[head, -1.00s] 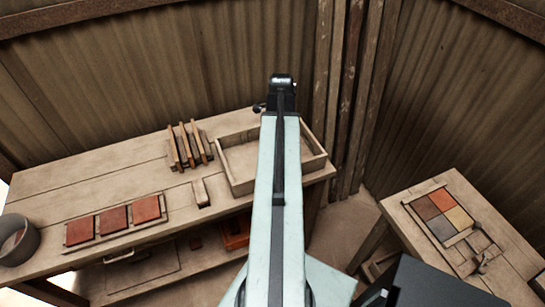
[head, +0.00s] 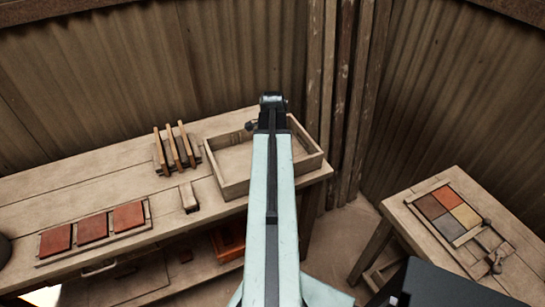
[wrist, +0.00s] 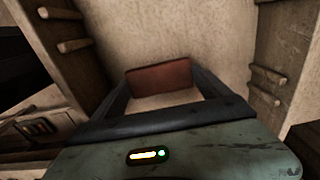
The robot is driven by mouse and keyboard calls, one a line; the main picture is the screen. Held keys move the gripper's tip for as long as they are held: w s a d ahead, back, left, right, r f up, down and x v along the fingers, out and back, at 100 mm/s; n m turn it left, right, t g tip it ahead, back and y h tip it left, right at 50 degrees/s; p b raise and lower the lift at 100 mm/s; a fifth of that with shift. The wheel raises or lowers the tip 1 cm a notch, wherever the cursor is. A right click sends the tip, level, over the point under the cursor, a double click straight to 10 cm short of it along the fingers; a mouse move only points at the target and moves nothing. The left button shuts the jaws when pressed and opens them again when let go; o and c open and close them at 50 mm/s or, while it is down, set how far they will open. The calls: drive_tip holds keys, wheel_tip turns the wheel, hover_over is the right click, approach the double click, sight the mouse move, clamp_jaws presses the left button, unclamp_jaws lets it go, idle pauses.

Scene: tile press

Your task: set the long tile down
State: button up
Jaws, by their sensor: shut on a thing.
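A reddish-brown tile (wrist: 158,78), wider than it is tall, shows between the dark fingers of my gripper (wrist: 160,88) in the wrist view. My gripper is shut on it and holds it at the fingertips. A plain beige surface lies behind the tile; I cannot tell whether they touch. In the head view my arm reaches away over the bench, and the arm hides the gripper and the held tile.
The bench carries a shallow wooden tray (head: 231,187), a rack of upright slats (head: 174,148), a small block (head: 188,197) and three red tiles (head: 93,228). A side table (head: 423,253) at right holds a framed four-colour panel (head: 447,212). Pegged posts (wrist: 281,60) flank the wrist view.

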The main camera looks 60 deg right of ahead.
drive_tip(key=o, duration=1.3)
drive_tip(key=shift+f, duration=0.1)
wheel_tip(320, 180, up, 12)
drive_tip(key=p, duration=1.2)
drive_tip(key=shift+r, duration=0.2)
drive_tip(key=w+a+n, duration=1)
drive_tip(key=w+a, duration=0.7)
drive_tip(key=a, duration=0.2)
drive_tip(key=w+a+n, duration=0.2)
drive_tip(key=a+n, duration=0.3)
drive_tip(key=a, duration=0.5)
drive_tip(key=w+a+n, duration=0.2)
drive_tip(key=a+n, duration=0.3)
drive_tip(key=a, duration=0.6)
drive_tip(key=w+a+n, duration=0.3)
drive_tip(key=a+n, duration=0.2)
drive_tip(key=a, duration=0.6)
drive_tip(key=shift+a, duration=0.2)
